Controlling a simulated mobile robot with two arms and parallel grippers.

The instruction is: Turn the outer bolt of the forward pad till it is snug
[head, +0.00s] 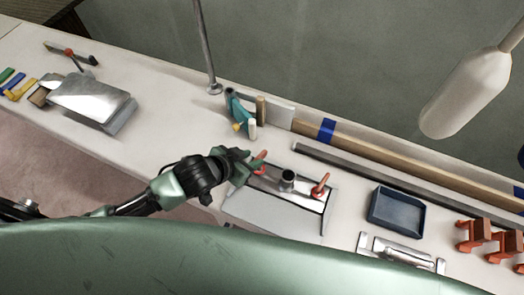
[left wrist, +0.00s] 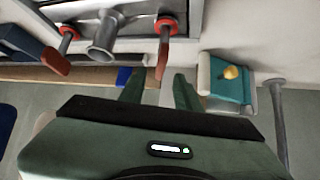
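A grey plate assembly (head: 275,214) lies on the bench, with a metal tube (head: 288,180) between two red-handled bolts. The left bolt's red handle (head: 260,160) is right at my left gripper (head: 246,164). The other red handle (head: 320,187) stands to the right, clear of the gripper. In the left wrist view my left gripper (left wrist: 158,78) is open, its fingers apart. The near bolt's handle (left wrist: 162,58) points at the gap between the fingertips, with space on both sides. The far bolt handle (left wrist: 56,61) is at the left. My right gripper is not in view.
A teal tool (head: 236,108) stands just behind the gripper, close to a thin upright pole (head: 207,50). A blue tray (head: 396,212) and orange clamps (head: 473,236) are at the right. A metal box (head: 91,98) is at the left. A white float (head: 466,95) hangs upper right.

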